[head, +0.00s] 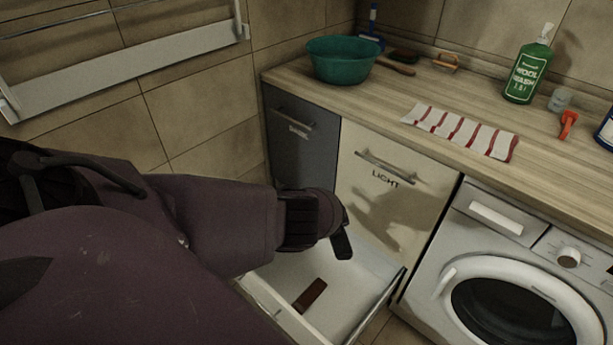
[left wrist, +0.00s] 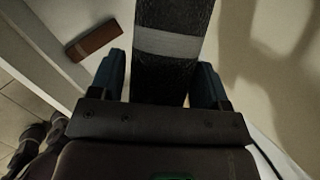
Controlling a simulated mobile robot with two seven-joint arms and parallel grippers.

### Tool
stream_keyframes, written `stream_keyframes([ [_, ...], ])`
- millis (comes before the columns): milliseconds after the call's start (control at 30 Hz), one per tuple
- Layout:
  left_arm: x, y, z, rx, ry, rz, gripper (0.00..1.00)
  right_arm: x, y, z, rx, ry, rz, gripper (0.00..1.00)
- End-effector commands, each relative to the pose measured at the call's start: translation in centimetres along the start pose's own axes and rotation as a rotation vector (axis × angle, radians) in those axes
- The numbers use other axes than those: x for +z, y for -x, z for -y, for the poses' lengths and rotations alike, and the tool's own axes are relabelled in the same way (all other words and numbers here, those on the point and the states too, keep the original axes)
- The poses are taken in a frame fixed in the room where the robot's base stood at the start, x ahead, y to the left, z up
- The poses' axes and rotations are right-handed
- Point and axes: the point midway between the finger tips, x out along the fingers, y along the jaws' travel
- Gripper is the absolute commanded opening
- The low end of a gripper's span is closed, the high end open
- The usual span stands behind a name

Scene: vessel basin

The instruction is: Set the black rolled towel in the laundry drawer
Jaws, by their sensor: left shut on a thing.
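My left gripper (head: 333,236) is above the open laundry drawer (head: 362,303), which is pulled out below the cabinets. In the left wrist view, my left gripper (left wrist: 164,85) is shut on the black rolled towel (left wrist: 165,75), which has a grey band around it. The towel is held between the two fingers and extends away from the camera. In the head view, my wrist and gripper hide most of the towel. My right gripper is in neither view.
A brown block-like object (head: 310,294) lies on the drawer floor, with bare floor around it. A cabinet front marked LIGHT (head: 400,205) stands behind the drawer. A washing machine (head: 510,270) is to the right. The counter above holds a green basin (head: 342,62) and a striped cloth (head: 460,132).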

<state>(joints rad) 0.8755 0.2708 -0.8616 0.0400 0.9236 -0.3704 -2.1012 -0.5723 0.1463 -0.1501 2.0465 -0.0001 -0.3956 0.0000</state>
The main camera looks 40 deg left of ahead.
Motion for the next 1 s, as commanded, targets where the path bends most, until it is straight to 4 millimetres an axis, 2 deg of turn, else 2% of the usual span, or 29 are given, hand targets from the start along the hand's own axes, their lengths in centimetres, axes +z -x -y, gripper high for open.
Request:
stream_keyframes([
  [1000,-2.4,-1.4,-1.1,-0.012,-0.015,-0.002,0.44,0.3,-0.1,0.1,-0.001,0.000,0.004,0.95],
])
